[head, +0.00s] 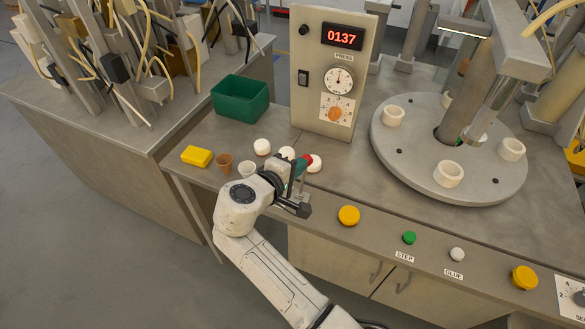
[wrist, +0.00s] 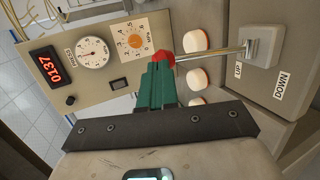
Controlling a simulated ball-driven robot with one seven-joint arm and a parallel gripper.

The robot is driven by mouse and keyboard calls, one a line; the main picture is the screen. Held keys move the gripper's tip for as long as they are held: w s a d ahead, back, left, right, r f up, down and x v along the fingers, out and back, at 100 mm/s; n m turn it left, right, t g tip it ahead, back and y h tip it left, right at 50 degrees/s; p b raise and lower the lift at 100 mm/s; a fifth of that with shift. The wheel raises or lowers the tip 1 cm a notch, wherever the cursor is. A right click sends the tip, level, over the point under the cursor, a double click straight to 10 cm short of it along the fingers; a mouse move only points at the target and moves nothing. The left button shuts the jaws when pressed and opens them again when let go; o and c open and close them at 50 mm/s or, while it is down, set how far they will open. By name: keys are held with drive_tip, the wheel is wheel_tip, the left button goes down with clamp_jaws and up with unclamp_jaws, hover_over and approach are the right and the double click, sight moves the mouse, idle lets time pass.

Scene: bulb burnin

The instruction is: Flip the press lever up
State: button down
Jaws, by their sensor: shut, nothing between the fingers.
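The press lever shows in the wrist view as a metal rod (wrist: 215,52) with a red knob (wrist: 165,60) at its left end. Its other end meets a grey mount (wrist: 262,46) beside the UP label (wrist: 237,70) and DOWN label (wrist: 281,86). In the head view the red knob (head: 308,159) shows just past my gripper (head: 302,166); the rod is mostly hidden there. My gripper's green fingers (wrist: 160,70) are shut and empty, with their tips right at the knob. I cannot tell whether they touch it.
The press panel (head: 327,75) reads 0137. A round turntable (head: 450,188) is at right. Yellow buttons (head: 348,215) line the front edge.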

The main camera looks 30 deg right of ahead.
drive_tip(key=shift+w+d, duration=0.55)
drive_tip(key=shift+d, duration=0.15)
drive_tip(key=shift+w+d, duration=0.1)
drive_tip(key=shift+d, duration=0.05)
